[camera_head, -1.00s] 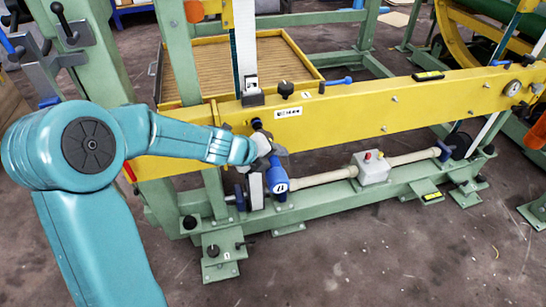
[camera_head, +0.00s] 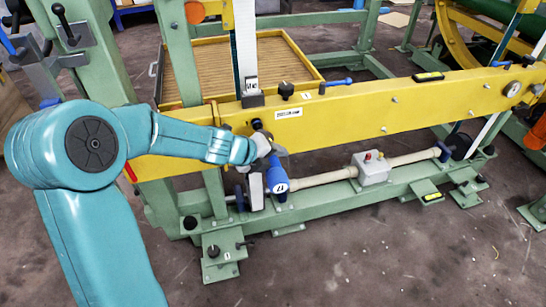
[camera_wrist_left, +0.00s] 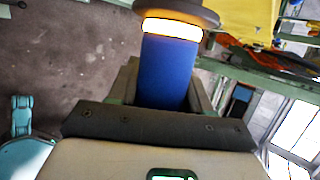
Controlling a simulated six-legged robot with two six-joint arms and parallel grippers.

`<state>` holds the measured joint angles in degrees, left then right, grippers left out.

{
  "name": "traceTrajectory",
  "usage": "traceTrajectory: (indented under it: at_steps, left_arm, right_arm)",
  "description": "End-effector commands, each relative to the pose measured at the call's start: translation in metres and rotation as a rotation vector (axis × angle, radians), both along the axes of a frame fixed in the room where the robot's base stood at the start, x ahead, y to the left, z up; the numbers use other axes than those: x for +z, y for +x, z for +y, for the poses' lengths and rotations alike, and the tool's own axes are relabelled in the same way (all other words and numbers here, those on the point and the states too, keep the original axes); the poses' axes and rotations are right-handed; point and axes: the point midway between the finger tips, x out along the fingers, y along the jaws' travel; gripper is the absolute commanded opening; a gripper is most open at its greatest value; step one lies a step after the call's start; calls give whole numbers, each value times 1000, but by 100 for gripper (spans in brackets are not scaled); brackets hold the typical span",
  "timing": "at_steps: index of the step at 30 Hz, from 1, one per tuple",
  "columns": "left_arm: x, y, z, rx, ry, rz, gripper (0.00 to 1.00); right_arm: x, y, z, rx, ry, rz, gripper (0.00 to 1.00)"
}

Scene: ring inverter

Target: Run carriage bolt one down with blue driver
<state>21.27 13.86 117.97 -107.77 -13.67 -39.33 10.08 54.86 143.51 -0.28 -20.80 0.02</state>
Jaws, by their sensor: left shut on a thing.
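My left gripper (camera_head: 268,150) is shut on the blue driver (camera_head: 277,178), in front of the left part of the yellow beam. The driver's blue end, with a dark mark on white, faces down and toward the camera. In the left wrist view the driver's blue body (camera_wrist_left: 168,75) stands between the jaws (camera_wrist_left: 165,92), with a glowing orange-white ring and a dark round disc at its far end. Carriage bolt one is not clearly told apart; the gripper and driver may hide it. My right gripper is not in view.
The yellow beam (camera_head: 370,110) runs across above a green base rail (camera_head: 330,207). A slatted yellow tray (camera_head: 197,75) is behind. Floor in front is clear.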

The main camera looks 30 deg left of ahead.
Motion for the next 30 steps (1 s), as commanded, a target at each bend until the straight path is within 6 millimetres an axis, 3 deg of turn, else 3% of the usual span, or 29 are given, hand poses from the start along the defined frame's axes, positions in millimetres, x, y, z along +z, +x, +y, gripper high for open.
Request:
traceTrajectory:
  at_steps: [14, 30]
  left_arm:
    - [3, 1, 1, 5, 5, -8, 10]
    - [2, -21, -25, 1, 2, -6, 10]
  right_arm:
    - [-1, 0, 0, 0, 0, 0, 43]
    - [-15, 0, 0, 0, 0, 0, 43]
